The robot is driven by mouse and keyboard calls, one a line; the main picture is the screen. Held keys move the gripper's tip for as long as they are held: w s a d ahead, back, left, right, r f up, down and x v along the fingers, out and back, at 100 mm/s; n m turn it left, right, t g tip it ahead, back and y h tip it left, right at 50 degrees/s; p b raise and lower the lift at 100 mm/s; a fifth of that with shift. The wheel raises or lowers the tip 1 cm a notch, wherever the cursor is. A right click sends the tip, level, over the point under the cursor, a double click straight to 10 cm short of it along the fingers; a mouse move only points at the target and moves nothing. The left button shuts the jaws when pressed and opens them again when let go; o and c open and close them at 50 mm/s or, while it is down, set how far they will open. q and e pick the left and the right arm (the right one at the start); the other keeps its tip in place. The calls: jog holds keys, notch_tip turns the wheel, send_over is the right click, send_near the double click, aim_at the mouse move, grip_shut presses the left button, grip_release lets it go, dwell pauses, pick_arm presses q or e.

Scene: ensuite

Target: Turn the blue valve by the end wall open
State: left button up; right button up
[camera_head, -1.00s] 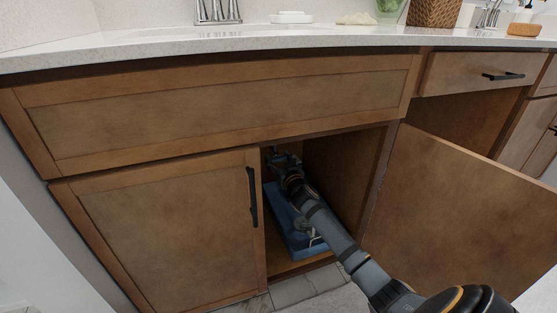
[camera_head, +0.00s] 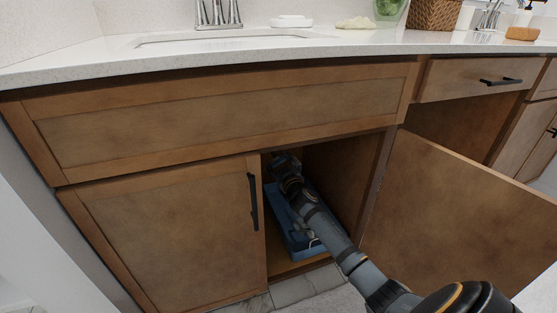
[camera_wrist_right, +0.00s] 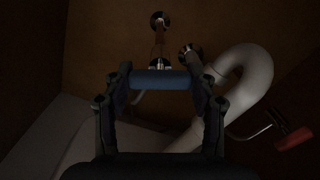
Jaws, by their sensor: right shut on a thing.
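The blue valve (camera_wrist_right: 162,81) shows in the right wrist view as a blue bar-shaped handle below a pipe stub on the cabinet's back wall. My right gripper (camera_wrist_right: 163,78) has a finger at each end of the handle and is shut on it. In the head view my right arm reaches into the open cabinet under the sink, and the right gripper (camera_head: 283,160) is in shadow at the back. The valve is hidden there. My left gripper is in neither view.
A white curved drain pipe (camera_wrist_right: 252,78) is close to the right finger. A dark fitting (camera_wrist_right: 190,52) and a red-handled thing (camera_wrist_right: 294,139) are nearby. A blue tray (camera_head: 300,240) lies under my arm. The open cabinet door (camera_head: 460,210) stands to the right; the left door (camera_head: 165,235) is closed.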

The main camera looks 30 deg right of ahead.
jog(key=n+p, duration=0.1)
jog(key=n, duration=0.5)
jog(key=shift+a+n+p, duration=0.1)
jog(key=shift+n+p, duration=0.2)
jog(key=shift+p, duration=0.1)
jog(key=n+p, duration=0.1)
jog(key=n, duration=0.5)
jog(key=shift+f, duration=0.15)
jog(key=o, duration=1.2)
jog(key=shift+c, duration=0.2)
jog(key=shift+s, duration=0.1)
jog(key=v, duration=1.2)
jog(key=shift+f, duration=0.1)
